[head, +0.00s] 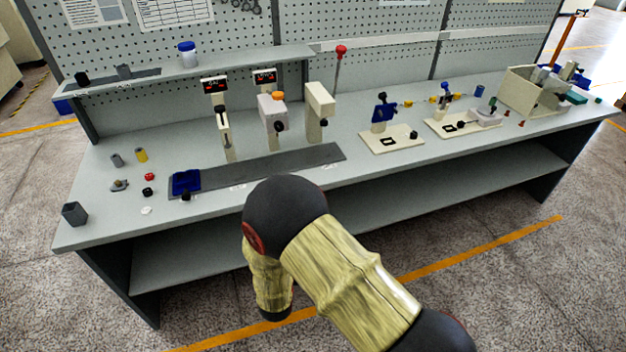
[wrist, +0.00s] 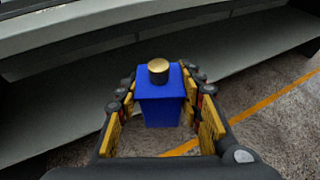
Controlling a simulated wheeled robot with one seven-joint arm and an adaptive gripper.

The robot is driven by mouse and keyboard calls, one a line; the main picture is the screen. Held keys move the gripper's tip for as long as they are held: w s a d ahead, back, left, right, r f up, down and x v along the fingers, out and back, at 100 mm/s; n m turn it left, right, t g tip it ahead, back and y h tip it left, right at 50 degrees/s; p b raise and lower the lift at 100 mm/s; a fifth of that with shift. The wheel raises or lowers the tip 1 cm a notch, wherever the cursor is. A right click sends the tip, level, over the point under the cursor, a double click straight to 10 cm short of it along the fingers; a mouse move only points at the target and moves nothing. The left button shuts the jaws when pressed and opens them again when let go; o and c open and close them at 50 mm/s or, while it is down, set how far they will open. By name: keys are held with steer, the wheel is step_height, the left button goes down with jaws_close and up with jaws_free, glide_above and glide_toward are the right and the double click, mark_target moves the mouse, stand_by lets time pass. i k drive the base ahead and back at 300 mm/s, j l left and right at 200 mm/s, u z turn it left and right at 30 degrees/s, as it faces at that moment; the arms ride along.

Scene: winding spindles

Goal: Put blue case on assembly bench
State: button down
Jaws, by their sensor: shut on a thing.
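In the wrist view a blue case (wrist: 161,100) with a round brass-coloured top sits between the yellow-padded fingers of my gripper (wrist: 160,106). The gripper is shut on it. The case is held in the air, in front of the bench's lower shelf, with the floor behind it. In the head view the assembly bench (head: 100,228) spans the picture, with a grey top and a perforated back panel. My arm hides the middle of its front edge. My gripper and the held case do not show in the head view.
A dark grey strip (head: 270,168) on the bench holds a blue tray (head: 186,182). Presses (head: 273,118) stand behind it. Fixtures (head: 391,139) and a beige bin (head: 530,95) stand at the right. The front edge is mostly clear.

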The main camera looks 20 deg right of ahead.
mark_target(115, 213)
steer(key=j+z, duration=0.1)
steer(key=z, duration=0.3)
steer(key=j+z, duration=0.1)
steer(key=z, duration=0.25)
steer(key=j+z, duration=0.1)
steer(key=z, duration=0.3)
steer(key=j+z, duration=0.2)
steer(key=j, duration=0.2)
steer(key=k+j+z, duration=0.25)
steer(key=j, duration=0.15)
steer(key=j+z, duration=0.2)
steer(key=j, duration=0.25)
steer(key=k+j+z, duration=0.45)
steer(key=j, duration=0.25)
steer(key=k+j, duration=0.3)
steer(key=j, duration=0.2)
steer(key=k+j, duration=0.3)
steer(key=j, duration=0.2)
steer(key=k+j+z, duration=0.1)
steer(key=k+j, duration=0.15)
steer(key=j, duration=0.25)
steer(key=k+j, duration=0.3)
steer(key=j, duration=0.2)
